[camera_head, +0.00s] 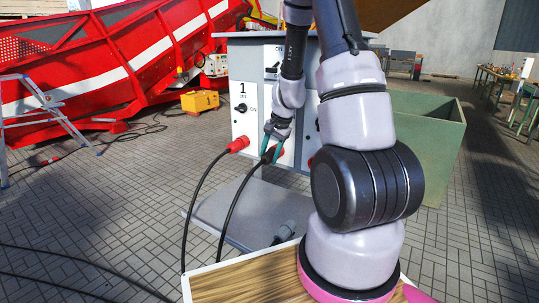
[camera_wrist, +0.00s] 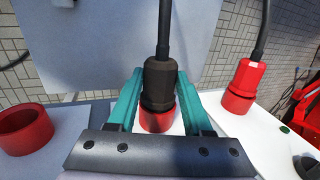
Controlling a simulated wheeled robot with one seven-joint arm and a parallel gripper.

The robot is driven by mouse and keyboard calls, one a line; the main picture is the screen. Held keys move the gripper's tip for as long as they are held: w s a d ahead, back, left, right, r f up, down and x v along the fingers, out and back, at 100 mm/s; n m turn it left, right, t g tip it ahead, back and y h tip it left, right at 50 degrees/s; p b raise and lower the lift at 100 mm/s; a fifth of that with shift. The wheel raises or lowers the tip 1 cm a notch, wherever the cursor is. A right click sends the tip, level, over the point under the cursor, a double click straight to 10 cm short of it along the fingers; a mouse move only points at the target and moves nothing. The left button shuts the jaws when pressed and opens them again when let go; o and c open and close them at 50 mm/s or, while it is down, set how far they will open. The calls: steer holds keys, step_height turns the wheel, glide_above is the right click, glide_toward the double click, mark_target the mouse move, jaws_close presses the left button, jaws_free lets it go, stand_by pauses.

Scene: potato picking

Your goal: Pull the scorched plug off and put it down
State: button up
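The scorched plug (camera_wrist: 160,84) is blackened and dark, with a black cable, and sits in a red socket (camera_wrist: 157,121) on the pale cabinet face. In the head view the dark plug (camera_head: 267,157) is on the front of the cabinet (camera_head: 244,95), its cable hanging to the ground. My gripper (camera_wrist: 160,72) has its teal fingers on both sides of the plug, and they look pressed against it. In the head view my gripper (camera_head: 272,146) reaches the plug from above. The far sides of the fingers are hidden.
A clean red plug (camera_head: 238,145) with its own cable is beside it, also in the wrist view (camera_wrist: 243,80). An empty red socket (camera_wrist: 24,129) is on the other side. A green bin (camera_head: 430,145) stands right.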

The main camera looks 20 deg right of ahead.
jaws_close()
steer(key=shift+s+a, duration=0.65)
steer(key=shift+a, duration=0.3)
steer(key=shift+s+a, duration=0.6)
steer(key=shift+a, duration=0.35)
steer(key=shift+s+a, duration=0.45)
steer(key=shift+a, duration=0.15)
steer(key=shift+s+a, duration=0.4)
steer(key=shift+a, duration=0.2)
steer(key=shift+a, duration=0.1)
steer(key=shift+s+a, duration=0.8)
steer(key=shift+a, duration=0.35)
steer(key=shift+s+a, duration=0.45)
steer(key=shift+a, duration=0.2)
steer(key=shift+s+a, duration=0.4)
steer(key=shift+a, duration=0.2)
steer(key=shift+a, duration=0.1)
